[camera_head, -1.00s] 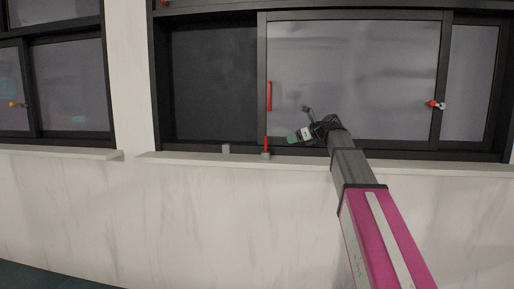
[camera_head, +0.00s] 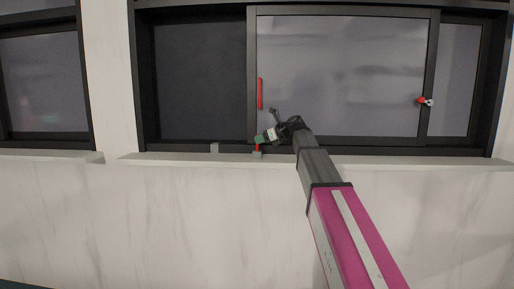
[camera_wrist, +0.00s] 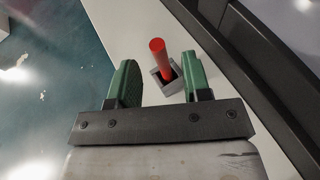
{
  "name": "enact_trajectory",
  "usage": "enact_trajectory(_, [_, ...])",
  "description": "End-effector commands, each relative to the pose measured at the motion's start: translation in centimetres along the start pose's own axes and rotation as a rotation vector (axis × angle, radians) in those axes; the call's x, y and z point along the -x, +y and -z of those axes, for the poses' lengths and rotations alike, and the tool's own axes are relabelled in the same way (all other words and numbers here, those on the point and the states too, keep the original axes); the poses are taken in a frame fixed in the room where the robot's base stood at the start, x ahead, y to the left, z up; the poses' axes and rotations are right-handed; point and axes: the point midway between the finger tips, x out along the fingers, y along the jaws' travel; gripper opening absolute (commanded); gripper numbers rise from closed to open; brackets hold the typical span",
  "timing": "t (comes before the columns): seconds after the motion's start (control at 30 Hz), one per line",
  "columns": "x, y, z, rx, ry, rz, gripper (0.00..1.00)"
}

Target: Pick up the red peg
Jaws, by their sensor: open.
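The red peg (camera_wrist: 160,58) stands in a small grey square holder (camera_wrist: 169,80) on the white sill. In the wrist view it lies between the two green fingers of my gripper (camera_wrist: 158,80), with a gap on both sides. My gripper is open. In the head view my gripper (camera_head: 262,138) is just in front of the peg's upper part and hides it. A short red piece of the peg (camera_head: 257,147) shows below the fingers, above the holder (camera_head: 257,154).
The white sill (camera_head: 330,162) runs below a black-framed sliding window (camera_head: 340,75) with a red handle (camera_head: 260,94). Another small grey block (camera_head: 214,148) sits left of the peg. A red-and-white latch (camera_head: 425,101) is at right. The window frame is close beside my gripper.

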Motion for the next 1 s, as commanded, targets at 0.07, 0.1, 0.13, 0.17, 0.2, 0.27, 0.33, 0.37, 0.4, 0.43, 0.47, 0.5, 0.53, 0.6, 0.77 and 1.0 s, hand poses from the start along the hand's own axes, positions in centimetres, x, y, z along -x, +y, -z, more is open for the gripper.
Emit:
enact_trajectory(0.07, [-0.8,-0.1,-0.1,0.000,0.001,-0.001,0.44])
enact_trajectory(0.1, [-1.3,-0.1,-0.1,0.000,0.001,-0.002,0.44])
enact_trajectory(0.13, [-1.7,-0.2,-0.1,0.000,0.001,-0.003,0.44])
enact_trajectory(0.17, [-2.2,-0.2,-0.2,0.000,0.001,-0.003,0.44])
enact_trajectory(0.2, [-2.8,-0.2,-0.2,0.000,0.001,-0.003,0.44])
enact_trajectory(0.27, [-3.6,-0.3,-0.2,0.000,0.000,-0.002,0.44])
enact_trajectory(0.33, [-4.4,-0.2,-0.2,0.000,0.000,-0.002,0.44])
enact_trajectory(0.37, [-4.6,-0.2,-0.2,0.000,0.000,-0.002,0.44])
enact_trajectory(0.4, [-4.8,-0.2,-0.2,0.000,0.000,-0.002,0.44])
enact_trajectory(0.43, [-4.9,-0.2,-0.2,0.000,0.000,-0.001,0.44])
enact_trajectory(0.47, [-4.9,-0.2,-0.2,0.000,0.000,-0.001,0.44])
enact_trajectory(0.5, [-4.9,-0.2,-0.2,0.000,0.000,-0.001,0.44])
enact_trajectory(0.53, [-4.9,-0.2,-0.2,0.000,0.000,0.000,0.44])
enact_trajectory(0.6, [-4.8,-0.2,-0.2,0.000,0.000,0.000,0.44])
enact_trajectory(0.77, [-4.8,-0.2,-0.2,0.000,0.000,-0.001,0.00])
enact_trajectory(1.0, [-4.8,-0.2,-0.2,0.000,0.000,-0.001,0.00])
